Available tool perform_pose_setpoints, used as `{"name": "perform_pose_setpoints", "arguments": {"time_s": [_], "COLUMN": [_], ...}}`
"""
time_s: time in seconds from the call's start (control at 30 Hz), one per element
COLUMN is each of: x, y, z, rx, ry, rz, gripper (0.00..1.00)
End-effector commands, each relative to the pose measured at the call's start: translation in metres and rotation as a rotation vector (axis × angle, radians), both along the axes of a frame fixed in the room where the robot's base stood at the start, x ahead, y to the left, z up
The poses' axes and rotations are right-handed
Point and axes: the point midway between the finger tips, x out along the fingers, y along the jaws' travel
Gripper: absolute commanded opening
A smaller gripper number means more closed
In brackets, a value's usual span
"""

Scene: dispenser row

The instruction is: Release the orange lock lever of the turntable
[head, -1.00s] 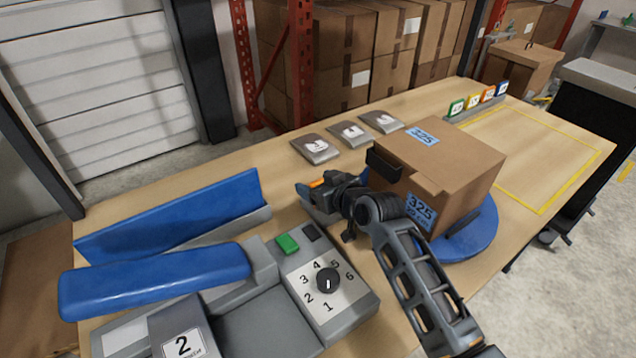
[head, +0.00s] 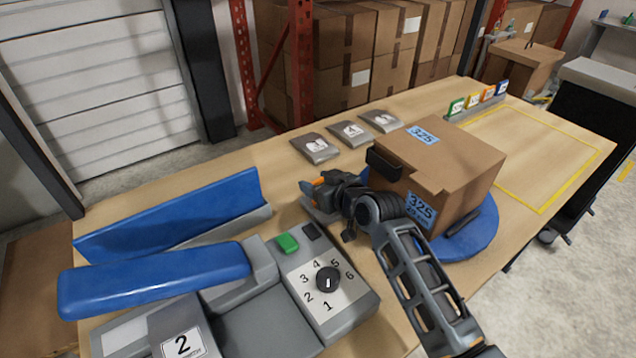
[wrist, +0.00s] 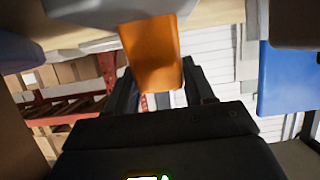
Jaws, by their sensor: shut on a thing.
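The orange lock lever (wrist: 152,58) shows large in the wrist view, reaching down between the fingers of my gripper (wrist: 160,95). In the head view only a small orange bit of the lever (head: 318,181) shows beside my gripper (head: 312,190). My gripper is shut on the lever. The blue round turntable (head: 478,235) carries a cardboard box (head: 455,165) with blue 325 labels. My wrist and arm hide the turntable's near left side and the lever's base.
A grey machine with a numbered dial (head: 328,280) and green button (head: 287,243) stands at the front, with blue padded bars (head: 155,280) to its left. Several grey plates (head: 316,148) lie behind my gripper. A yellow-outlined area (head: 540,150) at the right is clear.

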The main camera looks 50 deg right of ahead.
Motion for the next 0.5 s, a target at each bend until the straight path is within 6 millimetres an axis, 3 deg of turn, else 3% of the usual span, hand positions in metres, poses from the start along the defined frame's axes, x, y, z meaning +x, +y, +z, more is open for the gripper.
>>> {"name": "perform_pose_setpoints", "arguments": {"time_s": [0.5], "x": [-0.0065], "y": [0.0024], "z": [0.0015], "rx": [-0.031], "ry": [-0.110], "rz": [0.001], "gripper": [0.00]}}
